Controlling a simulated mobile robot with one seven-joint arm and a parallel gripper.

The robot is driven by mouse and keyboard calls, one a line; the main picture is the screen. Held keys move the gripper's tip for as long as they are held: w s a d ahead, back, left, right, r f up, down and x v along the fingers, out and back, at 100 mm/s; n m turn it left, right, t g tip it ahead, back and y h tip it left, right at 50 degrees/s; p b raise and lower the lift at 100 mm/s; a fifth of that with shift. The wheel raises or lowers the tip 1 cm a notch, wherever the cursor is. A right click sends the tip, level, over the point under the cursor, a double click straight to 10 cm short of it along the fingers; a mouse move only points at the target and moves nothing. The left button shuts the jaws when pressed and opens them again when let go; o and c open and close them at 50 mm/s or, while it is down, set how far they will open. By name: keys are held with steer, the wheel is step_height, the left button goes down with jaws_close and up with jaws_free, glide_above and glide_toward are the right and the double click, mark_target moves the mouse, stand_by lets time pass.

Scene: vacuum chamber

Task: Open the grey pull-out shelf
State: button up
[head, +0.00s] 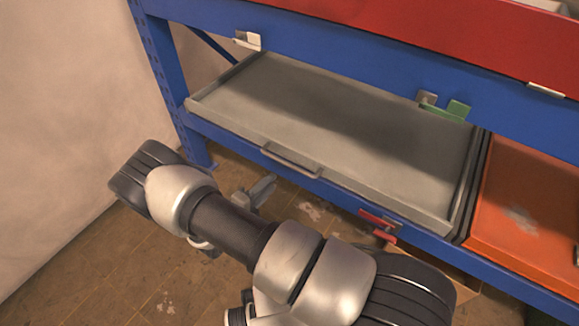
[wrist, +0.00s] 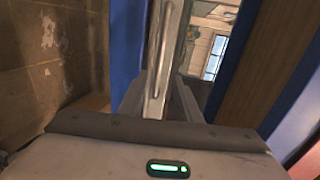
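The grey pull-out shelf (head: 330,120) is a flat, empty tray in the blue rack. Its front lip lies along the lower blue beam. A grey bar handle (head: 290,162) is on that front edge. My gripper (head: 262,188) is in front of and below the handle, apart from it in the head view. In the wrist view, the shelf's front edge with its handle (wrist: 156,45) runs upright between my two spread fingers (wrist: 158,98). The fingers look open, and I see no grip on the handle. The lower ends of the shelf edge are hidden behind the gripper body.
An orange shelf (head: 525,210) lies to the right of the grey one. A red drawer front (head: 430,30) is above. A red latch (head: 378,220) and a green latch (head: 455,109) are on the beams. A pale wall (head: 60,110) stands at left. Floor in front is clear.

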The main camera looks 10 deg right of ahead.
mark_target(289, 166)
steer(key=b+x, duration=0.2)
steer(key=x, duration=1.1)
steer(key=shift+f, duration=0.1)
jaws_close()
